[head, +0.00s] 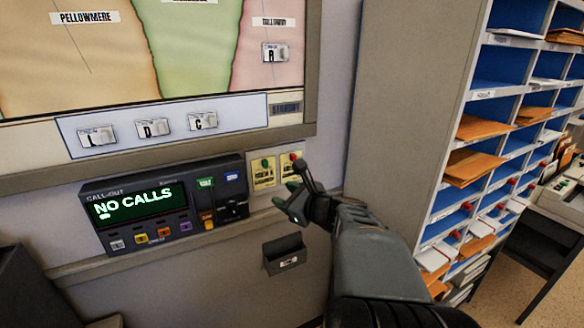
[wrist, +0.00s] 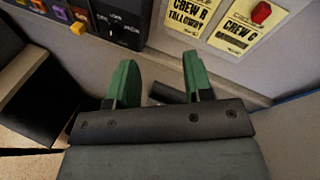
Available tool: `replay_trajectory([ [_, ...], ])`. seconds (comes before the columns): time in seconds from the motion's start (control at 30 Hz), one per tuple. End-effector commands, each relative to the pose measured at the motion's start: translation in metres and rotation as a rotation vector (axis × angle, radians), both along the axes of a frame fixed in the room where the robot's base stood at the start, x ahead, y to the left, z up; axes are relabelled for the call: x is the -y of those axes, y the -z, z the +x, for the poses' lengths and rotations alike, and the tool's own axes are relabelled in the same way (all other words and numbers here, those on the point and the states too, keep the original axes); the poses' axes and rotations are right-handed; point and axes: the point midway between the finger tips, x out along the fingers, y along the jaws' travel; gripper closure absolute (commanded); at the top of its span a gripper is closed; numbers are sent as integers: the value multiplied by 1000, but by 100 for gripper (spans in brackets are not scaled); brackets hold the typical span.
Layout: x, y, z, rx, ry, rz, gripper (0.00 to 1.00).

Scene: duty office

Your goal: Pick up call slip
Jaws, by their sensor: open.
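I cannot make out anything clearly marked as a call slip. Two yellow printed cards are on the wall right of the call-out unit: the left card (head: 264,183) with a green knob, the right card (head: 290,181) with a red knob. In the wrist view the left card (wrist: 190,17) reads "CREW B TALLOWBY" and the right card (wrist: 240,33) reads "CREW C". My gripper (head: 296,187) is in front of the ledge, just below the cards. Its green fingers (wrist: 160,78) are apart with nothing held between them.
The call-out unit (head: 150,201) shows "NO CALLS". A map board (head: 190,80) is above. A pigeonhole rack (head: 395,110) with orange envelopes stands close on the right.

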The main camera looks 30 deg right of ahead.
Motion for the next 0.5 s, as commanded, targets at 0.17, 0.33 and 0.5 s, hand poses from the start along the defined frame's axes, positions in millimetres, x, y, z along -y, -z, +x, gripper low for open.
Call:
replay_trajectory([
  [0.17,63,-19,-7,126,230,256,53],
  [0.33,90,-28,-7,192,318,363,53],
  [0.5,98,-29,21,203,332,386,53],
])
